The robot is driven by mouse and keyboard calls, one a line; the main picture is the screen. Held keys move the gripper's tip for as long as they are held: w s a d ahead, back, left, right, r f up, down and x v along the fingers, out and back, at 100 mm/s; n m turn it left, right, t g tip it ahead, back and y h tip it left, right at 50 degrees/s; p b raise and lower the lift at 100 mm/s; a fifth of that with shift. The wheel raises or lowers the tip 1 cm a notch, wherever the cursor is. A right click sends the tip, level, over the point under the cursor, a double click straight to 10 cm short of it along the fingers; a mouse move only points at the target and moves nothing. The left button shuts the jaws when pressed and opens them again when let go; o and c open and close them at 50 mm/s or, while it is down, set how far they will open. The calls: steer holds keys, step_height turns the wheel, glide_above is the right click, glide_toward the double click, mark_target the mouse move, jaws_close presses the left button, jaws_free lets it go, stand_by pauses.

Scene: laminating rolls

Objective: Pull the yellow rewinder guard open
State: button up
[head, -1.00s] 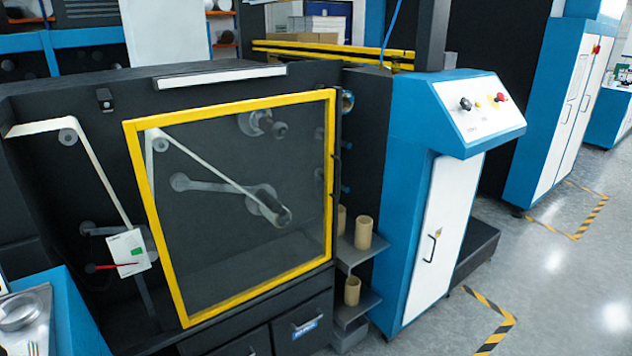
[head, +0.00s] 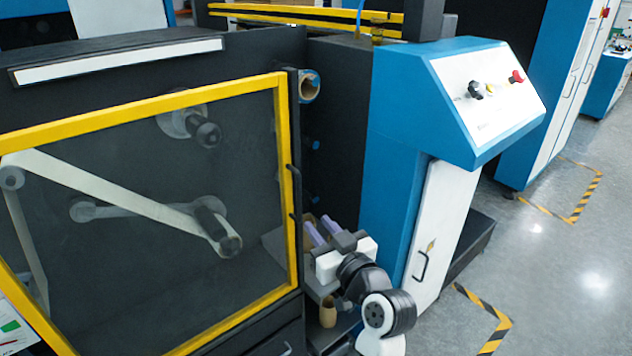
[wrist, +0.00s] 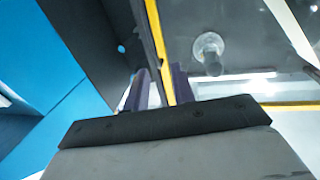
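The yellow-framed rewinder guard (head: 283,150) is a clear panel lying flat over the front of the dark machine, shut. A black handle (head: 296,190) sits on its right edge. My gripper (head: 321,226) is just right of that edge, low, with its two purple fingers apart and pointing at the machine. In the wrist view my gripper (wrist: 160,76) is open, and the guard's yellow edge (wrist: 158,45) runs between the fingers as seen from there. I cannot tell whether the fingers touch the handle; no firm hold shows.
A blue cabinet with a sloped control panel (head: 485,95) stands close right of my gripper. Shelves with cardboard cores (head: 327,312) are below it, partly hidden by my arm. Rollers and a white web show behind the panel.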

mark_target(300, 197)
steer(key=p+x, duration=0.1)
steer(key=x, duration=0.3)
steer(key=p+x, duration=0.2)
steer(key=x, duration=0.2)
steer(key=d+p+x, duration=0.1)
steer(key=x, duration=0.4)
steer(key=shift+w+d+f+p, duration=0.1)
steer(key=shift+w+f+p, duration=0.2)
steer(key=shift+w+f, duration=0.1)
steer(key=shift+c, duration=0.2)
jaws_close()
